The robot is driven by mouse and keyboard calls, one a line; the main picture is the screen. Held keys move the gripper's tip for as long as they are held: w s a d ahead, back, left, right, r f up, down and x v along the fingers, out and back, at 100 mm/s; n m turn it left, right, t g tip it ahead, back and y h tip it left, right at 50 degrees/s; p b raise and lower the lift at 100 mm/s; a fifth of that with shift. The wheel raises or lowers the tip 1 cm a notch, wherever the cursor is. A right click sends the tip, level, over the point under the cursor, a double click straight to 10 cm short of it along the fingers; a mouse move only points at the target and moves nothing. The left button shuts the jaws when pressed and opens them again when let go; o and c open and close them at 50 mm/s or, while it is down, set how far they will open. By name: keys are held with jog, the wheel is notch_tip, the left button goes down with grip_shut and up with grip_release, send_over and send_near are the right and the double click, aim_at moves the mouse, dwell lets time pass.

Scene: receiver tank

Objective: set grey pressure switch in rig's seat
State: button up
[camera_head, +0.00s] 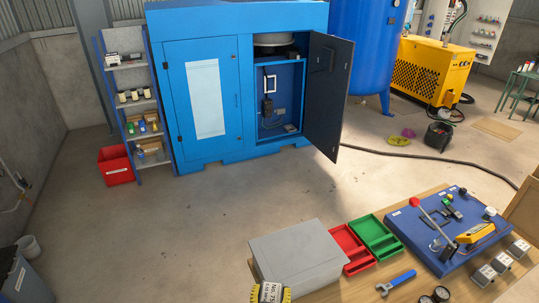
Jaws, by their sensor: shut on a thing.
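The blue board (410,226), which looks like the rig, lies on the wooden table at the lower right. It carries a lever with a red knob (414,202), a yellow part (475,233) and small dark and green parts. I cannot make out the seat on it. Several small grey boxes with pale faces (502,262) sit at its right front edge. I cannot tell whether one of them is the grey pressure switch. My gripper does not show in this view.
On the table are a grey case (300,255), a red tray (350,247), a green tray (374,235), a blue wrench (397,282) and a dark round gauge (441,294). A blue cabinet (203,95) stands open behind.

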aim_at(271, 300)
jog(key=s+r+p, duration=0.2)
jog(key=p, duration=0.2)
jog(key=shift+r+n+y, duration=0.2)
jog(key=shift+n+y, duration=0.1)
jog(key=shift+n, duration=0.1)
jog(key=s+p, duration=0.1)
jog(key=p, duration=0.1)
jog(key=s+r+p, duration=0.1)
jog(key=p, duration=0.2)
jog(key=shift+s+a+r+n+y, duration=0.2)
jog(key=shift+n+y, duration=0.1)
jog(key=shift+y, duration=0.1)
jog(key=shift+s+a+f+p, duration=0.1)
jog(key=shift+s+p, duration=0.25)
jog(key=shift+p, duration=0.1)
jog(key=shift+f, duration=0.15)
